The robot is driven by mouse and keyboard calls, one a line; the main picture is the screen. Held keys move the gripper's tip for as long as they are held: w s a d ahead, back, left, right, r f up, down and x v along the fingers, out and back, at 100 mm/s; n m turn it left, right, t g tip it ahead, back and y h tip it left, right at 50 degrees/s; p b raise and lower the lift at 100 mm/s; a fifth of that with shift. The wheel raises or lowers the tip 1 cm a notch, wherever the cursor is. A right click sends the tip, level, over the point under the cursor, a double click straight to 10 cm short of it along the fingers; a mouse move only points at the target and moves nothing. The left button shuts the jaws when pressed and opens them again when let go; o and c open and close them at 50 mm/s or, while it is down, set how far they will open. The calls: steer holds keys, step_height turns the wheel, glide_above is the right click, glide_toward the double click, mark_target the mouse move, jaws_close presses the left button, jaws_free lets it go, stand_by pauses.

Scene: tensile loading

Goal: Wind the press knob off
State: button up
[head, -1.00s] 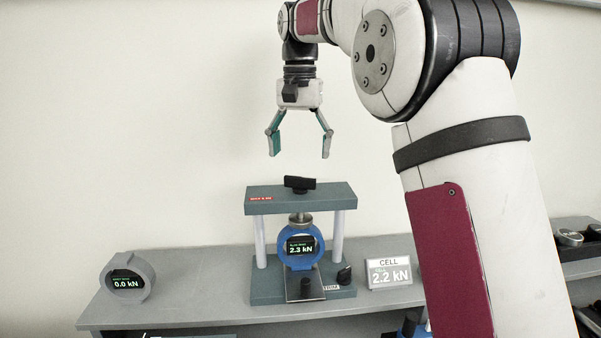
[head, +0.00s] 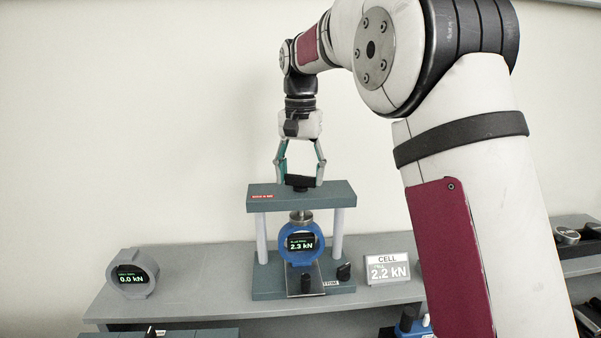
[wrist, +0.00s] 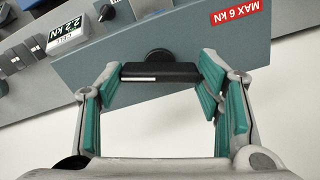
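The press knob (head: 299,181) is a black bar-shaped handle on top of the grey crosshead (head: 335,191) of the press. It also shows in the wrist view (wrist: 160,73), with a round black hub behind the bar. My gripper (head: 300,183) points straight down over it, with one finger at each end of the bar. In the wrist view the green-padded fingers (wrist: 160,75) meet the two bar ends. Below the crosshead, a blue ring gauge (head: 301,256) reading 2.3 kN hangs between two pale columns.
A grey ring gauge (head: 132,273) reading 0.0 kN stands at the left of the grey bench (head: 200,262). A CELL display (head: 389,271) reading 2.2 kN stands right of the press. A small black knob (head: 344,271) sits on the press base. The wall behind is bare.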

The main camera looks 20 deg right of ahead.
steer(key=shift+n, duration=0.3)
steer(key=n, duration=0.4)
steer(key=shift+n, duration=0.3)
steer(key=n, duration=0.5)
steer(key=shift+n, duration=0.4)
steer(key=o, duration=1.2)
steer(key=shift+c, duration=0.2)
